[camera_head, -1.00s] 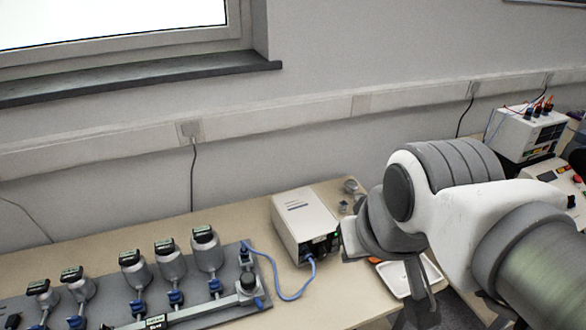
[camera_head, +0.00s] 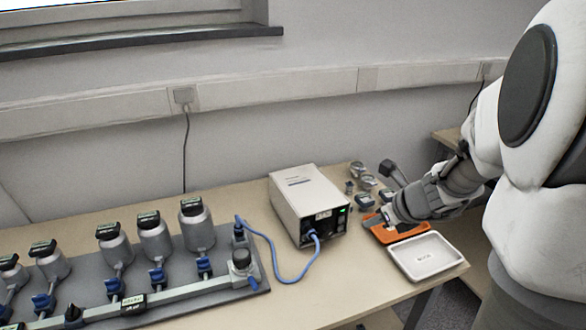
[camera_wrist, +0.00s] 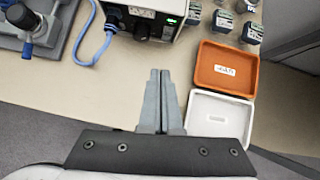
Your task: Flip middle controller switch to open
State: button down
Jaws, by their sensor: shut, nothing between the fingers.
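A white controller box (camera_head: 308,205) with a lit green display stands at the middle of the table. Its front face also shows at the top of the wrist view (camera_wrist: 150,14), with dark knobs and a blue cable plugged in. I cannot make out a middle switch or its position. To the left, a grey board (camera_head: 262,288) carries several bottles with blue valves. My gripper (camera_wrist: 160,72) is shut and empty, its fingers pointing towards the box front, apart from it. In the head view my gripper (camera_head: 388,215) appears over the orange tray, its fingertips hard to see.
An orange tray (camera_head: 396,234) and a white tray (camera_head: 425,256) lie right of the box, near the table's edge. Several small jars (camera_wrist: 222,20) stand behind them. A blue cable (camera_head: 272,258) loops on the table. Bare table lies in front of the box.

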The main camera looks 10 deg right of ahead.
aim_at(342, 219)
jog(key=shift+m, duration=0.6)
jog(key=b+x, duration=0.1)
jog(key=x, duration=0.2)
jog(key=b+x, duration=0.2)
jog(key=x, duration=0.2)
jog(key=d+b+x, duration=0.1)
jog(key=b+x, duration=0.1)
jog(key=x, duration=0.2)
jog(key=shift+s+f, duration=0.25)
jog(key=shift+f, duration=0.1)
jog(key=w, duration=0.2)
jog(key=shift+w+a, duration=0.45)
jog(key=shift+w, duration=0.55)
